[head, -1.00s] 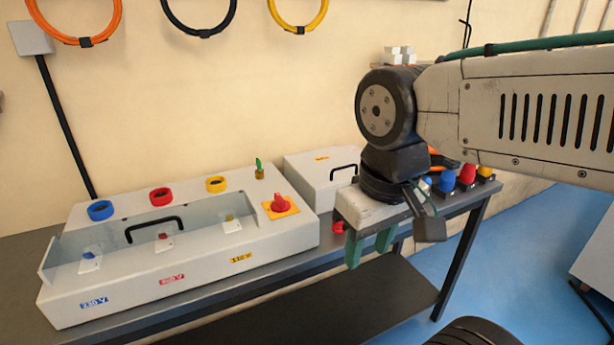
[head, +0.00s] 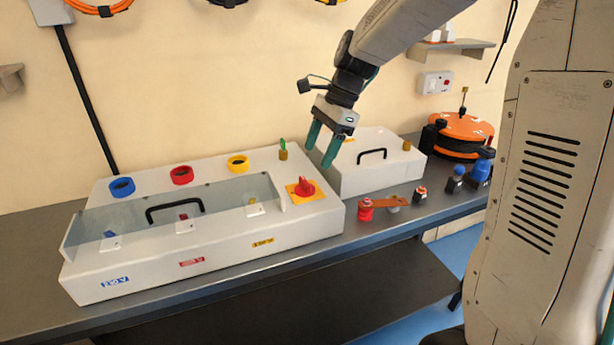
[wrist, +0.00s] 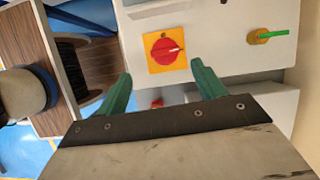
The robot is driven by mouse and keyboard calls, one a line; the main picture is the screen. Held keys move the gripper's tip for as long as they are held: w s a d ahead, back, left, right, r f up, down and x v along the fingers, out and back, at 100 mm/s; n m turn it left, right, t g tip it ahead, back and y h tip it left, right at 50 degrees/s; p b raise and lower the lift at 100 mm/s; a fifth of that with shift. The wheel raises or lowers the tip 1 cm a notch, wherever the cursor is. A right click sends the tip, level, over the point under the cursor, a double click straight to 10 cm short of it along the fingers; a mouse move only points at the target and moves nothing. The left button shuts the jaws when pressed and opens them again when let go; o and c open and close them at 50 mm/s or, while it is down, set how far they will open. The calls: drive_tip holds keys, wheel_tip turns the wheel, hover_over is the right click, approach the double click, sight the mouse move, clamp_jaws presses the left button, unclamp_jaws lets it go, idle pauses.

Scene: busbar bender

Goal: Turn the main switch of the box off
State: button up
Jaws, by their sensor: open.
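The box (head: 300,229) is a long pale case on the bench with a clear-covered section. Its main switch, a red rotary knob (head: 305,186) on a yellow square plate (head: 293,196), sits on the right part of its top. In the wrist view the red knob (wrist: 165,49) shows just beyond the fingertips, with a pale mark on it. My gripper (head: 322,155) is open and empty, with green fingers pointing down, above and a little right of and behind the knob, apart from it. In the wrist view the gripper (wrist: 163,82) has nothing between its fingers.
A green key-like piece (head: 282,146) stands behind the knob. A second pale box (head: 385,172) with a black handle is close on the right. A red button piece (head: 366,211) and several small parts lie in front of it. An orange reel (head: 460,132) stands farther right.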

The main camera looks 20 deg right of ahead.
sight(305, 181)
drive_tip(key=shift+m, duration=0.3)
drive_tip(key=x, duration=0.8)
drive_tip(key=shift+w+f, duration=0.2)
drive_tip(key=shift+w, duration=0.2)
drive_tip(key=c, duration=1)
